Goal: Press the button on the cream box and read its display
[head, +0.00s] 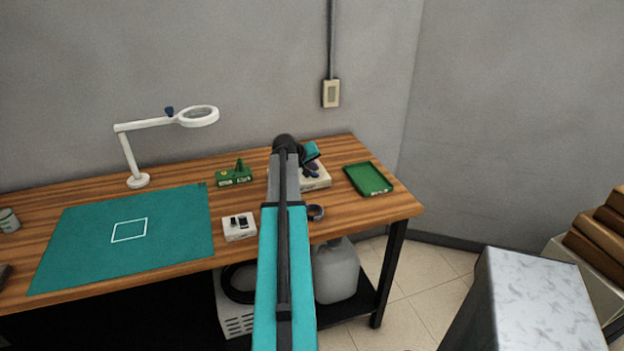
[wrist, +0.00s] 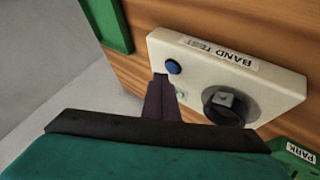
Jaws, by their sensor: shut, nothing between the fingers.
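The cream box (wrist: 235,73) lies on the wooden table, labelled BAND TEST. On it are a blue round button (wrist: 173,67), a black ring-shaped part (wrist: 227,105) with a grey piece inside, and a small pale green spot (wrist: 181,94), partly hidden by my fingers. I see no readable display. My gripper (wrist: 161,78) is shut and empty, its tips just beside the blue button; I cannot tell whether they touch the box. In the head view my arm covers part of the cream box (head: 318,182).
A green tray (head: 368,179) lies right of the cream box, and a green block (head: 235,176) stands to its left. A small white box (head: 239,227), a teal mat (head: 150,235) and a magnifier lamp (head: 138,181) are further left.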

